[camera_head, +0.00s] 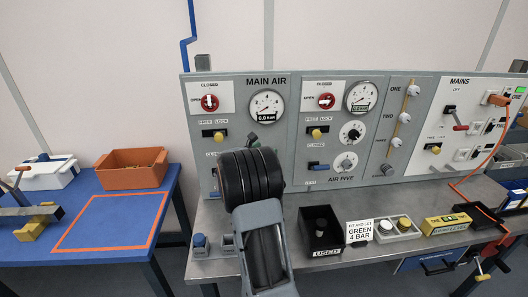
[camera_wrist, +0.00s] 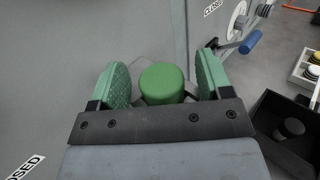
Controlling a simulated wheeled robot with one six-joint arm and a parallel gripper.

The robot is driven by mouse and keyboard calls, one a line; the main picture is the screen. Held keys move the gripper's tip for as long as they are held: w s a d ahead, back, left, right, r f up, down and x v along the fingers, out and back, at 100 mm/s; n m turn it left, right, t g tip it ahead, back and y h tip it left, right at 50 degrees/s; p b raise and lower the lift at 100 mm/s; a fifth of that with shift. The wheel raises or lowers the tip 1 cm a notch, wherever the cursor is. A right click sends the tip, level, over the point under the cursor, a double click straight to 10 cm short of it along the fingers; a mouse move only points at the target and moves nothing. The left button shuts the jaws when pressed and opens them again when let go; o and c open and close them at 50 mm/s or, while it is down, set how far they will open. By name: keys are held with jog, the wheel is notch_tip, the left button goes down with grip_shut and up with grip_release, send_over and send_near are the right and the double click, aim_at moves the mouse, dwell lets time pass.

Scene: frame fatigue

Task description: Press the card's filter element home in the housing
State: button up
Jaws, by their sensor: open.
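The card (camera_head: 360,234) stands on the bench and reads "FIT AND SET GREEN 4 BAR". In the wrist view a green filter element (camera_wrist: 162,82) shows as a round cap between my gripper's (camera_wrist: 162,75) green pads. The jaws are open, with a gap visible on either side of the element. A grey edge, perhaps the housing (camera_wrist: 138,58), shows behind the element; how deep the element sits cannot be told. In the head view my arm hides the element and most of the gripper in front of the MAIN AIR panel (camera_head: 235,92).
Beside the card is a tray (camera_head: 411,237) with a white and a yellow element. A blue-capped piece (camera_head: 199,240) stands at left. The panel has knobs and levers close to my arm.

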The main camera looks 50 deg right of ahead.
jog(key=shift+f, duration=0.35)
jog(key=shift+a, duration=0.3)
jog(key=s+a+b, duration=0.1)
jog(key=a+b, duration=0.1)
jog(key=a, duration=1.1)
jog(key=shift+r, duration=0.35)
jog(key=s+a+f+m+g+y, duration=0.3)
jog(key=s+a+f+m+y, duration=0.5)
jog(key=s+f+m+y, duration=0.3)
jog(key=s+a+r+m+t+y, duration=0.2)
jog(key=a+m+y, duration=0.1)
jog(key=a, duration=0.6)
jog(key=s+a+r+m+t+y, duration=0.2)
jog(key=a+r+m+t+y, duration=0.1)
jog(key=a, duration=0.6)
jog(key=shift+s+m+y, duration=0.4)
jog(key=shift+m+y, duration=0.1)
jog(key=shift+m, duration=0.5)
